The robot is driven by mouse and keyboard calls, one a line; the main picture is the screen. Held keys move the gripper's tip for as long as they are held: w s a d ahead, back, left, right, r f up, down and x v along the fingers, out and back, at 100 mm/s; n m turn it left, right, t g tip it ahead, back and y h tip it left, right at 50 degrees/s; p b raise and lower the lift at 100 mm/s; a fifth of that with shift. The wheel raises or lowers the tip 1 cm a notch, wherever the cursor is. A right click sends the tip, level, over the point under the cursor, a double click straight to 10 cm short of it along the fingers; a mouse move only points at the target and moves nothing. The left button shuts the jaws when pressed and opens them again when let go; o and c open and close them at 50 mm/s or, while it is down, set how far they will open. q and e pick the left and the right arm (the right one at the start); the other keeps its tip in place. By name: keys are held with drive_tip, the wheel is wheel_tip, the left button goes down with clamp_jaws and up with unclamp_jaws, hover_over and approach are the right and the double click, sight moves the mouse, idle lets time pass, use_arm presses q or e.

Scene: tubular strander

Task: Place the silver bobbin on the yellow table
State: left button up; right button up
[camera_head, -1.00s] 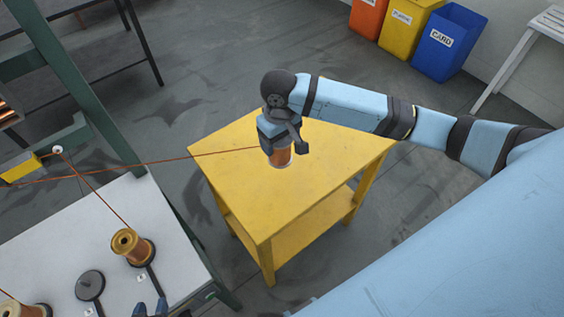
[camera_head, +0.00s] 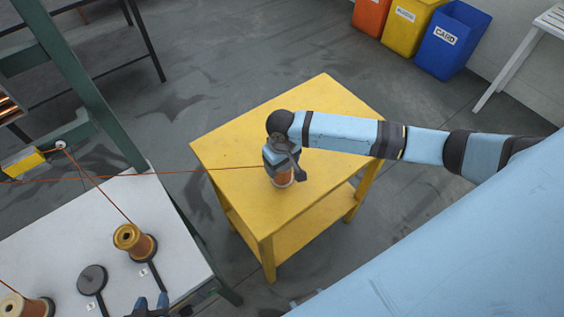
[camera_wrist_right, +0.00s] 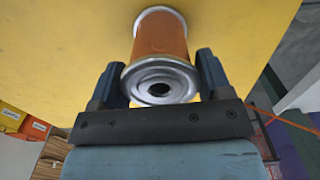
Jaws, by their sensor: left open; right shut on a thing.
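The silver bobbin (camera_head: 283,180), with silver flanges and copper-coloured wire wound on it, is at the yellow table (camera_head: 235,148). It also shows in the right wrist view (camera_wrist_right: 161,60), between the two fingers, with the yellow surface behind it. My right gripper (camera_head: 284,168) is shut on the bobbin from above. I cannot tell whether the bobbin's lower flange touches the tabletop. A copper wire (camera_head: 150,175) runs left from the bobbin. My left gripper (camera_head: 150,305) is at the bottom edge, partly cut off, open and empty, over the white table.
A white table (camera_head: 60,240) at the left bears gold bobbins (camera_head: 130,240) on holders and an empty dark holder (camera_head: 92,280). Green frame posts (camera_head: 80,90) stand at the left. Orange, yellow and blue bins (camera_head: 450,40) stand at the back. The rest of the yellow tabletop is clear.

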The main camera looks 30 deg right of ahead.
use_arm(q)
drive_tip(key=shift+r, duration=0.1)
use_arm(e)
drive_tip(key=o, duration=1.4)
drive_tip(key=shift+o, duration=0.2)
wheel_tip(320, 180, up, 12)
